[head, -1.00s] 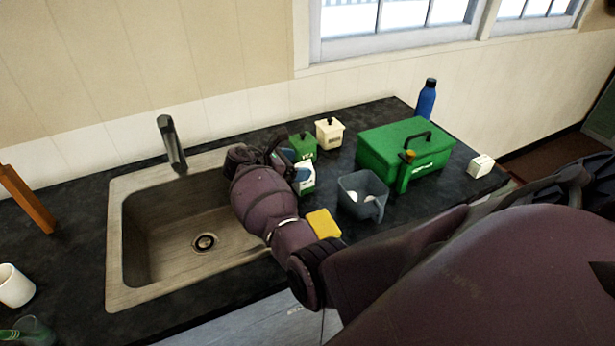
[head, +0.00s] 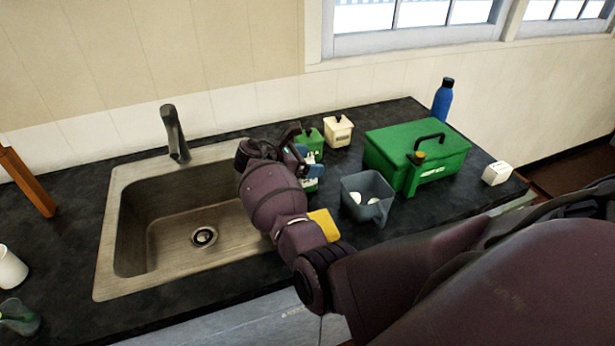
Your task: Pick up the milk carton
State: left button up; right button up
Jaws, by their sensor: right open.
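A white carton with green markings (head: 311,184), which looks like the milk carton, stands on the dark counter just right of the sink. My right gripper (head: 303,156) is at this carton, open, with its fingers around or just beside the carton's upper part; I cannot tell which. My own arm and gripper hide much of the carton, so only a small part of its lower right side shows. I see no contact clearly. My left gripper is not in view.
Close behind are a green canister (head: 314,141) and a cream canister (head: 338,131). The sink (head: 135,232) lies left.

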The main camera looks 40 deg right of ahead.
jog(key=c, duration=1.2)
